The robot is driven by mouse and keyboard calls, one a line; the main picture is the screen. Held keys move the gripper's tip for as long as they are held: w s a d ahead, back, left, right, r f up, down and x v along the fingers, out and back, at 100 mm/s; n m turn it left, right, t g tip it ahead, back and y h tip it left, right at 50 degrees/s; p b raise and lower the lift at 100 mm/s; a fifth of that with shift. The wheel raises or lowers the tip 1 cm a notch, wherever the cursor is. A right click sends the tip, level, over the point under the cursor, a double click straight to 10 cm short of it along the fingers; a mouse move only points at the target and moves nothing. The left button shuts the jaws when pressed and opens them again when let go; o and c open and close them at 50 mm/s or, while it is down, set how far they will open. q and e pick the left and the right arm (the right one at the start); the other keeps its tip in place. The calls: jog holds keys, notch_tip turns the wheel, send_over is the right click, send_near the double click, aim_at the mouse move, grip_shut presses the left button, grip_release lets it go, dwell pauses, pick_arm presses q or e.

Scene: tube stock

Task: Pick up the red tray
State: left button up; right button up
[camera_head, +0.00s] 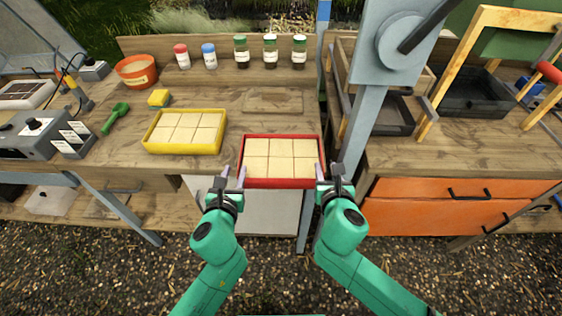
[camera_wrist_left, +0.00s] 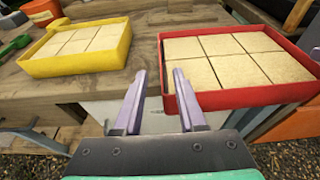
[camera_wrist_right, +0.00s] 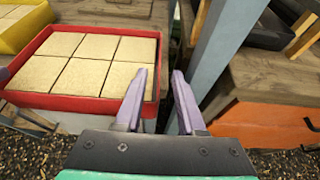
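The red tray (camera_head: 281,183) is a shallow box filled with pale square blocks. It sits level at the front edge of the wooden workbench, its front wall at or slightly past that edge. My left gripper (camera_head: 233,176) is open at the tray's left side; in the left wrist view the tray's left wall (camera_wrist_left: 166,85) lines up between the fingertips. My right gripper (camera_head: 331,174) is open at the right side; in the right wrist view the right wall (camera_wrist_right: 157,85) lines up between the fingertips. Whether the fingers touch the tray cannot be told.
A yellow tray (camera_head: 185,149) of similar blocks stands to the left. A wooden board (camera_head: 273,101) lies behind the red tray, with several jars (camera_head: 270,52) at the back. A grey-blue post (camera_head: 362,130) rises close to the right of the red tray, beside an orange drawer cabinet (camera_head: 440,213).

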pick_arm(q)
jog(key=x, duration=0.6)
jog(key=shift+w+f, duration=0.2)
jog(key=shift+w, duration=0.2)
pick_arm(e)
jog(key=x, duration=0.6)
jog(key=shift+w+f, duration=0.15)
jog(key=shift+w, duration=0.25)
pick_arm(q)
jog(key=shift+s, duration=0.1)
grip_shut()
pick_arm(e)
jog(key=shift+s, duration=0.1)
grip_shut()
pick_arm(q)
jog(key=shift+r, duration=0.1)
